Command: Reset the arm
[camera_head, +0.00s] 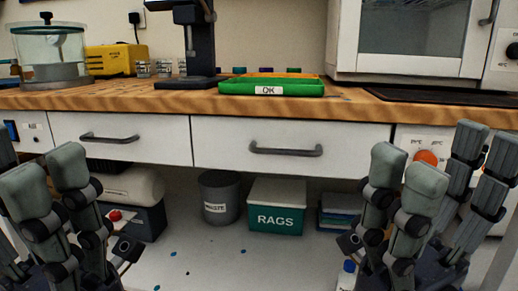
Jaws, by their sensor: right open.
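My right gripper (446,165) is at the lower right, in front of the cabinets. Its thick grey fingers point up and stand apart, with nothing between them. My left gripper (25,168) is at the lower left, partly cut off by the picture edge. Its visible fingers also point up and look spread, with nothing seen held. Both grippers show below the level of the wooden worktop (150,101) and in front of it.
On the worktop are a glass chamber (50,45), a yellow box (113,58), a dark stand (190,40) and a green OK tray (270,88). Below the drawers are a waste bin (220,197), a RAGS box (276,205) and a small bottle (347,276) near my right gripper.

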